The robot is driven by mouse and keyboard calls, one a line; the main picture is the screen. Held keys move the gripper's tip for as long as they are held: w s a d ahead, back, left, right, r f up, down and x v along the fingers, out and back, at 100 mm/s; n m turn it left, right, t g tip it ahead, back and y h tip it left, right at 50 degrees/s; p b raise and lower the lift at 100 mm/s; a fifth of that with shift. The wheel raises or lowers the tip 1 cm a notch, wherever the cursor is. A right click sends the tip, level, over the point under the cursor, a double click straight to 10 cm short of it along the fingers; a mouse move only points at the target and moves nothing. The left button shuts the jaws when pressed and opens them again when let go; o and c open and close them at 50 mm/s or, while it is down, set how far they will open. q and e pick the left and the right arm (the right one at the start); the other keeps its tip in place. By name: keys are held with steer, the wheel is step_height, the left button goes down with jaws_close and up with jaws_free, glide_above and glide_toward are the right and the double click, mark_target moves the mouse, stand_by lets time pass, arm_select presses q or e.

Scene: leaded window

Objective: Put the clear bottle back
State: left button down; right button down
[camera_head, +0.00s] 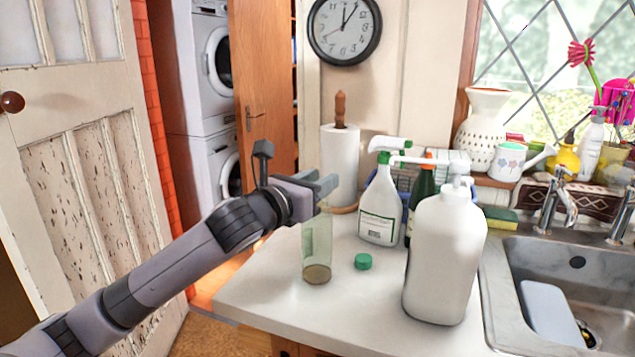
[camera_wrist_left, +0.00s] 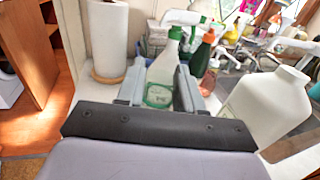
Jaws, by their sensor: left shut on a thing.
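The clear bottle (camera_head: 317,240) is a greenish see-through vessel with a brownish bottom, upright at the left part of the counter (camera_head: 270,310). My left gripper (camera_head: 325,187) is at its top, shut on it; the fingers hide the bottle's upper end. I cannot tell whether its base touches the counter. In the left wrist view the gripper's two fingers (camera_wrist_left: 160,90) frame the white spray bottle behind, and the clear bottle is hard to make out there. A green cap (camera_head: 363,261) lies on the counter to the right of the bottle. My right gripper is not in view.
The white spray bottle (camera_head: 381,205), a dark green bottle (camera_head: 422,195) and a big white jug (camera_head: 443,255) stand to the right. A paper towel roll (camera_head: 340,160) stands behind. The sink (camera_head: 590,262) is at the right. The front-left counter is clear.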

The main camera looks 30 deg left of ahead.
arm_select(q)
steer(key=shift+f, duration=0.2)
steer(key=c, duration=0.7)
jaws_free()
steer(key=shift+s+r, duration=0.1)
steer(key=shift+r, duration=0.05)
steer(key=shift+s+a+b, duration=0.15)
steer(key=shift+s+b, duration=1.55)
steer(key=shift+s, duration=4.2)
steer(key=shift+s, duration=0.1)
